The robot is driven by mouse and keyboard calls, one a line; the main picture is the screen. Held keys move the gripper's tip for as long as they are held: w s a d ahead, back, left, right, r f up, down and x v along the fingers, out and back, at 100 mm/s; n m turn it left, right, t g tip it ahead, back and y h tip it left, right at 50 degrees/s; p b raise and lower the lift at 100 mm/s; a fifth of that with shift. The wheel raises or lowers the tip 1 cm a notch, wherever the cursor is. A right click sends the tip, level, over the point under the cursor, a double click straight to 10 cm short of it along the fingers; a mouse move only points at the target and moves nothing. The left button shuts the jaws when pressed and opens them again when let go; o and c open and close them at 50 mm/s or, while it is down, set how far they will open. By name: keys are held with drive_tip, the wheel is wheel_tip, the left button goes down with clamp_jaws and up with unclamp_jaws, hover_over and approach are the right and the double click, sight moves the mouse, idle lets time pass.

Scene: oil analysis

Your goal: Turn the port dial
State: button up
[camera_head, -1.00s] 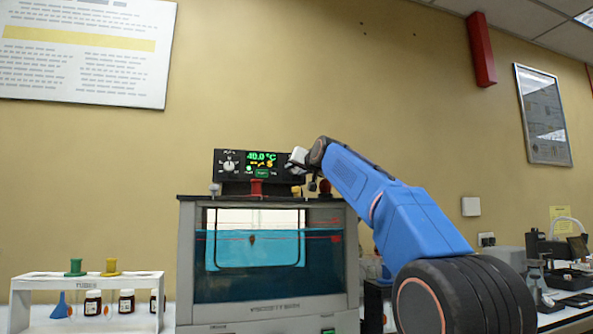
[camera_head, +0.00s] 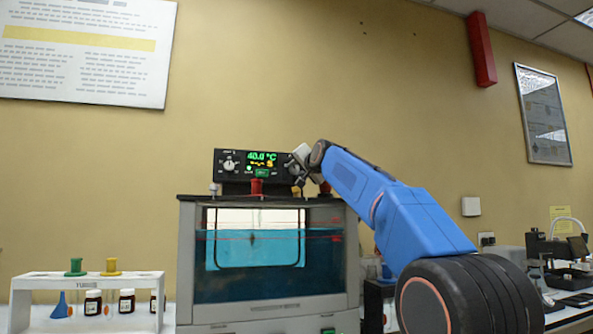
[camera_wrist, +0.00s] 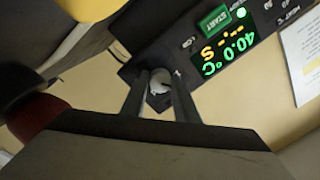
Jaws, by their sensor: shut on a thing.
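The control panel (camera_head: 221,174) on top of the viscosity bath (camera_head: 186,255) has a lit green readout of 40.0 °C (camera_head: 262,156). A pale dial (camera_wrist: 160,88) at the panel's right end is the one at my gripper; its full label cannot be read. My gripper (camera_wrist: 160,80) is shut on this dial, with one finger on each side, in the wrist view. In the head view my gripper (camera_head: 297,168) covers the dial and the panel's right end. Another dial (camera_head: 229,166) with a white pointer is on the panel's left.
Red (camera_head: 257,187) and yellow (camera_head: 296,191) stoppers stand on the bath lid just below the panel, close to my gripper. A green START button (camera_wrist: 214,22) is near the readout. A white tube rack (camera_head: 30,284) with bottles stands at left.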

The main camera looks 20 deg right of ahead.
drive_tip(key=m, duration=0.6)
drive_tip(key=shift+f+m+h, duration=0.1)
drive_tip(key=shift+m+h, duration=0.2)
drive_tip(key=shift+m, duration=0.1)
idle(0.3)
drive_tip(key=o, duration=1.1)
drive_tip(key=shift+c, duration=0.2)
drive_tip(key=shift+s, duration=0.1)
drive_tip(key=s, duration=0.5)
drive_tip(key=s+f, duration=0.1)
drive_tip(key=s, duration=1.1)
drive_tip(key=shift+s+d+f, duration=0.1)
drive_tip(key=shift+d+f, duration=0.05)
drive_tip(key=shift+d, duration=0.15)
